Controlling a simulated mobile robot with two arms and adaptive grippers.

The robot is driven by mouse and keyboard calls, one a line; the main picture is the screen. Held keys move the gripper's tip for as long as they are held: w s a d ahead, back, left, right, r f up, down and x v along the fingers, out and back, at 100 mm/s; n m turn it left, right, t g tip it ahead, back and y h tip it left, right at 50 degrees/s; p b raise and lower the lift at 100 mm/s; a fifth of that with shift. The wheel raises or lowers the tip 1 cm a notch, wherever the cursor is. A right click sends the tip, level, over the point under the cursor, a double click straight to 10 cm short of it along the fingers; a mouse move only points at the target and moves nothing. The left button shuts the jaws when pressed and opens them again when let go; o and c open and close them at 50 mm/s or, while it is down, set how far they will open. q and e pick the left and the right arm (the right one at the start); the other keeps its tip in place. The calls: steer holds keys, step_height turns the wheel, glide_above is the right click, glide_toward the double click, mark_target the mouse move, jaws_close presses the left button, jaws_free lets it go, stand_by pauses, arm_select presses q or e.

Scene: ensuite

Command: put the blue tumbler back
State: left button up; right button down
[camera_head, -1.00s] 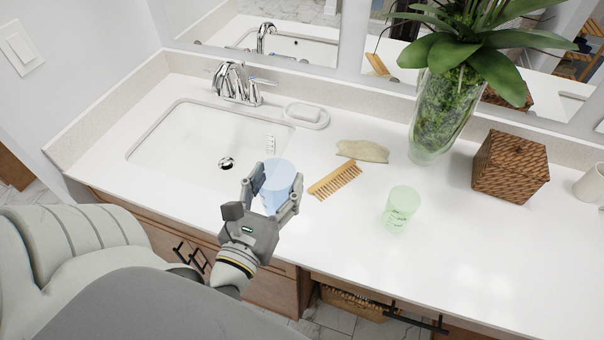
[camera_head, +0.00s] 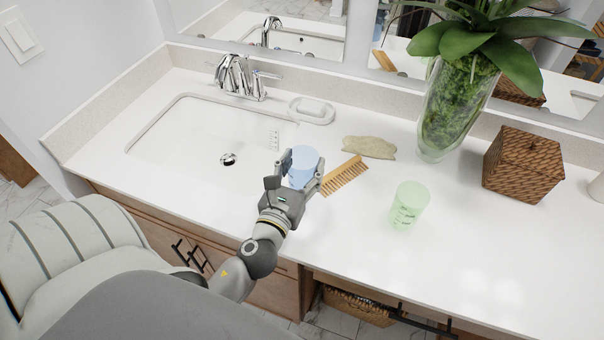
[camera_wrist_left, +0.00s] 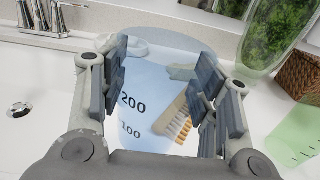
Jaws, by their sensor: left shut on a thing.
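The blue tumbler (camera_head: 303,163) is translucent and upright, between the fingers of my left gripper (camera_head: 301,174), which is shut on it. It is near the front right of the sink, left of the comb. In the left wrist view the tumbler (camera_wrist_left: 150,80) shows the marks 200 and 100, with the fingers on both its sides; the comb shows through it. I cannot tell whether its base touches the counter. A green translucent tumbler (camera_head: 409,206) stands on the counter to the right. My right gripper is not in view.
A wooden comb (camera_head: 345,176) lies just right of the gripper, with a flat pale stone-like piece (camera_head: 369,147) behind it. A soap dish (camera_head: 311,110), faucet (camera_head: 238,80), sink (camera_head: 205,140), plant vase (camera_head: 450,115) and woven box (camera_head: 523,165) stand around. The front right counter is clear.

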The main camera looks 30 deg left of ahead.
arm_select(q)
steer(key=shift+f, duration=0.85)
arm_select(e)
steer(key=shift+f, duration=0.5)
arm_select(q)
steer(key=shift+r, duration=0.1)
steer(key=shift+f+b, duration=0.65)
steer(key=shift+b, duration=0.05)
steer(key=o, duration=1.1)
steer(key=shift+r, duration=0.1)
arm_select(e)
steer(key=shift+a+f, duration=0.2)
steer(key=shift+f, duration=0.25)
